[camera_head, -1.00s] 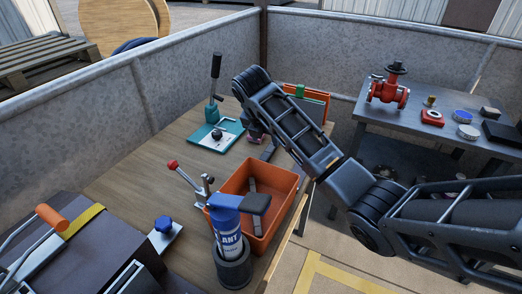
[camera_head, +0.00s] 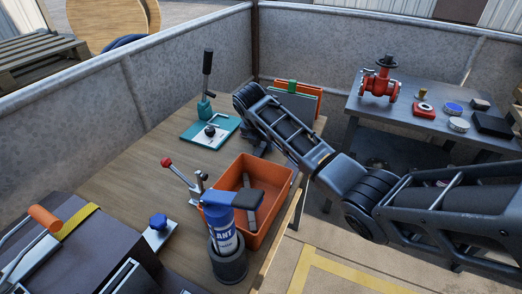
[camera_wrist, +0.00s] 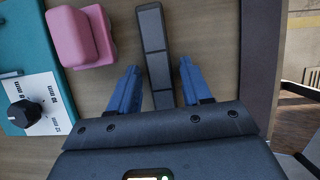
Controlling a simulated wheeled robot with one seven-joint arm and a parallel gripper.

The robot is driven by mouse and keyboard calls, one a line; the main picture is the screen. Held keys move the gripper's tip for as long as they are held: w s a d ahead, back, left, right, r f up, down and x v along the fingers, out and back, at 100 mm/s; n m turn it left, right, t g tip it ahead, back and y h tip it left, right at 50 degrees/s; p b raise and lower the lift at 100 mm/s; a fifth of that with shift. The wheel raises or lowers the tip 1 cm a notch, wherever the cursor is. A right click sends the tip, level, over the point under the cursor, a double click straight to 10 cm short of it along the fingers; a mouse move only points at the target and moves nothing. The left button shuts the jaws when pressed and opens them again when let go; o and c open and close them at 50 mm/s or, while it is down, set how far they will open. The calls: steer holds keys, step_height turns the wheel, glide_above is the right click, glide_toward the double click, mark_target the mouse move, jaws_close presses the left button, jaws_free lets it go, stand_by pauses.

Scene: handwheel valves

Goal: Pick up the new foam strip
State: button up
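A dark grey foam strip (camera_wrist: 152,30) lies on the wooden table in the wrist view. It runs from the top edge down between my fingers, and its lower end is near the gripper body. My gripper (camera_wrist: 160,66) is open, with one blue finger on each side of the strip. A gap shows between each finger and the strip. In the head view my arm hides most of the gripper and this strip. Another grey strip (camera_head: 250,196) lies inside the orange bin (camera_head: 282,198); I cannot tell from its look whether it is old or new.
A pink block (camera_wrist: 80,35) lies left of the strip, beside a teal device with a dial (camera_wrist: 40,110). A red valve (camera_head: 380,84) is on the grey bench.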

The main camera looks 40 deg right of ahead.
jaws_close()
stand_by(0.3)
